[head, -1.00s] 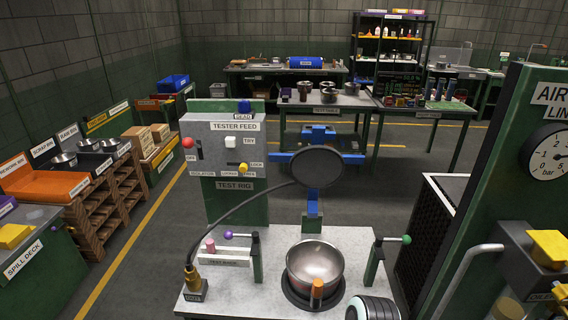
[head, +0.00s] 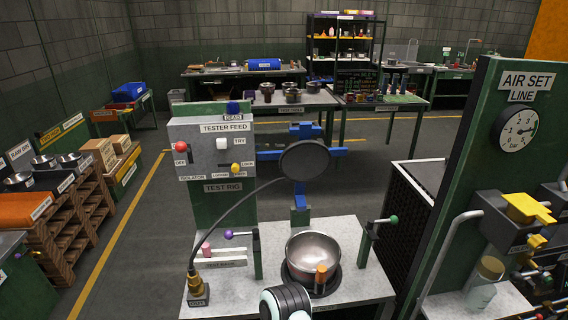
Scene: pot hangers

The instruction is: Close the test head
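The test rig (head: 225,187) stands in front of me with its pale worktop (head: 225,290). The test head, a dark round disc (head: 306,161) on a blue frame (head: 300,204), is raised well above the worktop. A steel bowl (head: 313,252) with an orange-brown handle (head: 321,272) sits below it on a dark round base, open at the top. A dark hose runs from the disc to a brass fitting (head: 195,283). A black-and-white rounded part of my arm shows at the bottom edge. Neither gripper is in view.
Clamp posts with a purple knob (head: 228,234) and a green knob (head: 394,219) flank the bowl. The air set column (head: 462,160) with yellow valves stands close at the right.

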